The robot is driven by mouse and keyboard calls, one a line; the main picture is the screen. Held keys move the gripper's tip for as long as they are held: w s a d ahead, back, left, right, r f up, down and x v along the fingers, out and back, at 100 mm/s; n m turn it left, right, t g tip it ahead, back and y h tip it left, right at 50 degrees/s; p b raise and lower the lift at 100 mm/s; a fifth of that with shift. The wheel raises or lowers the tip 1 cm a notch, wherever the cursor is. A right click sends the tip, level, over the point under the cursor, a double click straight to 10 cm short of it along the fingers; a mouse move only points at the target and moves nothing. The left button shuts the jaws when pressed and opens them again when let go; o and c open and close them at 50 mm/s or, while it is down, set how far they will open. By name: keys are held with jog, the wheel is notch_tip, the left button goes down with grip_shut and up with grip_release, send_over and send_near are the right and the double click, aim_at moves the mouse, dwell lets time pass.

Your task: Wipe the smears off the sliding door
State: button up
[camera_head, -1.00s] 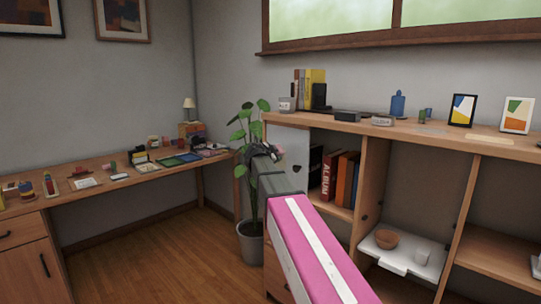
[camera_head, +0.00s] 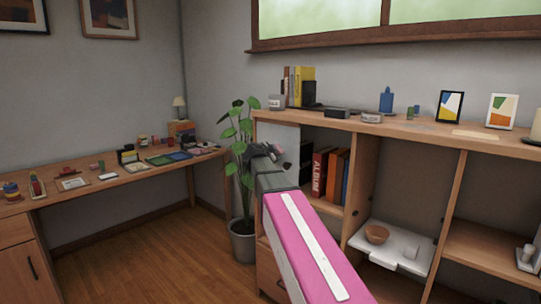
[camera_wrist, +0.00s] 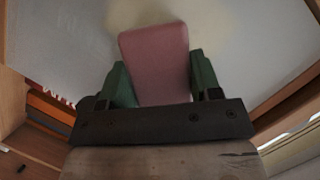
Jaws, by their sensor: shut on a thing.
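The sliding door (camera_head: 283,137) is a pale grey panel at the left end of the wooden shelf unit. It fills much of the wrist view (camera_wrist: 60,55). A faint yellowish smear (camera_wrist: 207,20) shows on it at the top of the wrist view, behind and around the block's far end. My gripper (camera_wrist: 154,82) has green fingers shut on a dull pink block (camera_wrist: 155,55). In the head view my gripper (camera_head: 264,151) is in front of the door, which it partly hides. I cannot tell whether the block touches the door.
A potted plant (camera_head: 242,180) stands just left of the shelf unit. Albums (camera_head: 328,175) stand in the opening right of the door. A white tray (camera_head: 400,243) with a bowl (camera_head: 377,234) sits lower right. Several small items line the shelf top (camera_head: 350,124). Floor (camera_head: 150,255) at left is clear.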

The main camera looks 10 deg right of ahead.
jog(key=s+a, duration=0.3)
jog(key=a, duration=0.2)
jog(key=shift+s, duration=0.25)
dwell(0.4)
jog(key=shift+s+a, duration=0.9)
jog(key=shift+a, duration=0.25)
jog(key=w+a+f, duration=0.4)
jog(key=w, duration=0.3)
jog(key=w+d, duration=0.3)
jog(key=d, duration=0.2)
jog(key=shift+w, duration=0.3)
jog(key=shift+w+d, duration=0.45)
jog(key=shift+d, duration=0.15)
dwell(0.8)
